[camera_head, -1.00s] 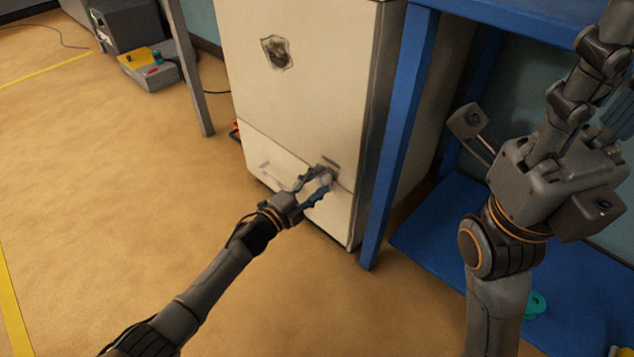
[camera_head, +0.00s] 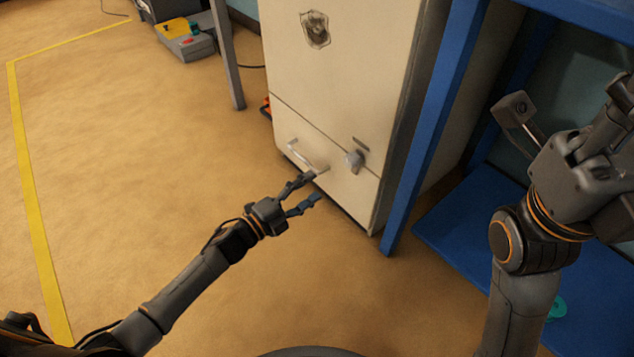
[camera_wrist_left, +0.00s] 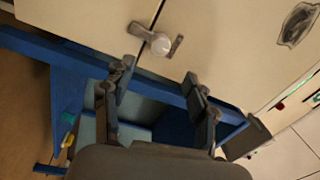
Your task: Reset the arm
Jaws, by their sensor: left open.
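My left gripper (camera_head: 310,190) is open and empty in front of the lower part of a cream cabinet (camera_head: 340,85). In the head view it overlaps the lower end of the drawer's bar handle (camera_head: 305,158); I cannot tell whether they touch. A round grey knob latch (camera_head: 355,160) sits on the cabinet to the right of the fingers, apart from them. The left wrist view shows both spread fingers (camera_wrist_left: 158,82) with the knob (camera_wrist_left: 160,44) beyond them. My right arm stands at the right of the head view; its gripper's fingertips do not show.
A blue-framed shelf (camera_head: 435,125) stands to the right of the cabinet, with a teal object (camera_head: 557,308) low down. A grey box with a yellow top (camera_head: 185,38) is on the floor at the back left.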

